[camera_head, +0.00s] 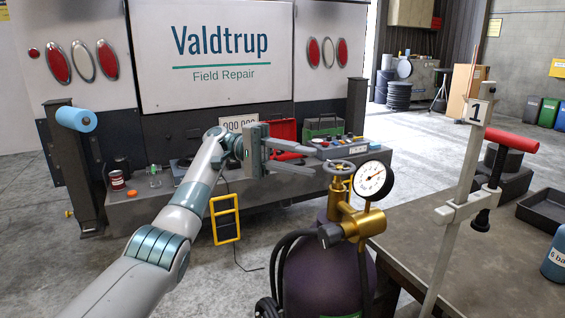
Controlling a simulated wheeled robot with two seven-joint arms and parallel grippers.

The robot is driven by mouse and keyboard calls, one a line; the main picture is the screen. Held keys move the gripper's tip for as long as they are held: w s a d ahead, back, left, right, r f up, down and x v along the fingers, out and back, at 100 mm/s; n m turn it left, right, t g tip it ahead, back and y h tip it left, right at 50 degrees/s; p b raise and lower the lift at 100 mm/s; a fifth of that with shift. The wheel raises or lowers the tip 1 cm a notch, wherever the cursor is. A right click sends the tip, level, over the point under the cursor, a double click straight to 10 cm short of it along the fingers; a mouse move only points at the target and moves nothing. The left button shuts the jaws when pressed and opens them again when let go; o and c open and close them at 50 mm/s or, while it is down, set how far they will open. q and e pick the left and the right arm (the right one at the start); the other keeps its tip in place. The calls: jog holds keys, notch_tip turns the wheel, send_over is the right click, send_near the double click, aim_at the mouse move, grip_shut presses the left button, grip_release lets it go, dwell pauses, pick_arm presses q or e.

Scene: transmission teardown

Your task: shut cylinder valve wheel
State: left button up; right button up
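The valve sits on a dark purple gas cylinder (318,278), with a round pressure gauge (373,181) to the right of the wheel. My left gripper (314,162) comes in from the left, its two fingers pointing right towards the wheel. The fingers are apart with nothing seen between them. Their tips end just left of the wheel in the picture; I cannot tell the depth gap. My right gripper is not in view.
A workbench (470,270) stands at the right with a clamp stand (455,205) marked 1 and a dark tray (545,210). Black hoses (285,262) run left of the valve. Behind, a truck's tail step (250,185) carries tools and a green box (324,126).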

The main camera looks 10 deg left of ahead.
pick_arm(q)
jog(key=shift+b+v, duration=0.35)
jog(key=shift+v, duration=2.05)
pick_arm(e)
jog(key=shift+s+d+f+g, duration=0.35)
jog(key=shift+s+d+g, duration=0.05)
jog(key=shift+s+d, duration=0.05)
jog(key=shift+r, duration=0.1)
